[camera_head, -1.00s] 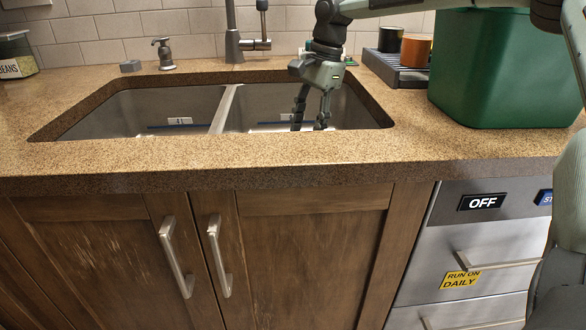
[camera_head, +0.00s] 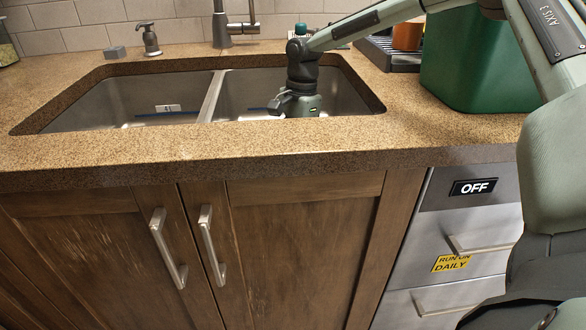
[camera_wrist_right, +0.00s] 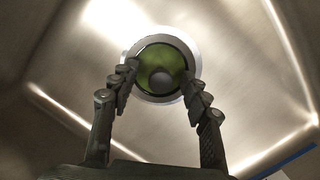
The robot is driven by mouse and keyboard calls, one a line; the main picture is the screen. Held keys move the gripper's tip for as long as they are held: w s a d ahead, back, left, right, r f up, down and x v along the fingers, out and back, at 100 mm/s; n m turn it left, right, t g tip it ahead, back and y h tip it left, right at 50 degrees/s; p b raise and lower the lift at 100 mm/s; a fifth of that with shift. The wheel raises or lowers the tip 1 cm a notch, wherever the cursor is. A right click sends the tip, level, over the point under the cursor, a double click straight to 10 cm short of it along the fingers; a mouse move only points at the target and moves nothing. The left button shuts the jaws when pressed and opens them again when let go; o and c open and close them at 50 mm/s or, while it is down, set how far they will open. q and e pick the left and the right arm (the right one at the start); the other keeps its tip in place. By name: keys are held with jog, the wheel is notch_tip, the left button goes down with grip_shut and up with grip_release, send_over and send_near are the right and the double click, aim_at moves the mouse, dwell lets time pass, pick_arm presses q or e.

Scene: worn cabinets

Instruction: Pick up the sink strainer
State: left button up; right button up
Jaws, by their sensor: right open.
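The sink strainer (camera_wrist_right: 161,80) shows in the right wrist view as a round greenish disc with a grey knob, inside a pale metal ring on the basin floor. My right gripper (camera_wrist_right: 158,78) is open, its two fingers on either side of the disc and overlapping the ring's edges. I cannot tell whether they touch it. In the head view my right gripper (camera_head: 297,103) is down inside the right basin, its fingertips and the strainer hidden by the counter edge. My left gripper is not in view.
The sink's right basin (camera_head: 345,95) has steep walls around my gripper. A divider (camera_head: 213,95) parts it from the left basin (camera_head: 110,100). The faucet (camera_head: 222,30) stands behind, and a green bin (camera_head: 475,65) and dark rack (camera_head: 395,57) stand right.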

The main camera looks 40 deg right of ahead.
grip_shut()
jog(key=shift+r, duration=0.25)
dwell(0.4)
jog(key=shift+r, duration=1.05)
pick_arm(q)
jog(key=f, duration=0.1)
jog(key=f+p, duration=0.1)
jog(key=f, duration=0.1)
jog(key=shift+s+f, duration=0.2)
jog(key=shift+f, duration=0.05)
pick_arm(e)
notch_tip(320, 180, up, 25)
jog(key=shift+r, duration=0.2)
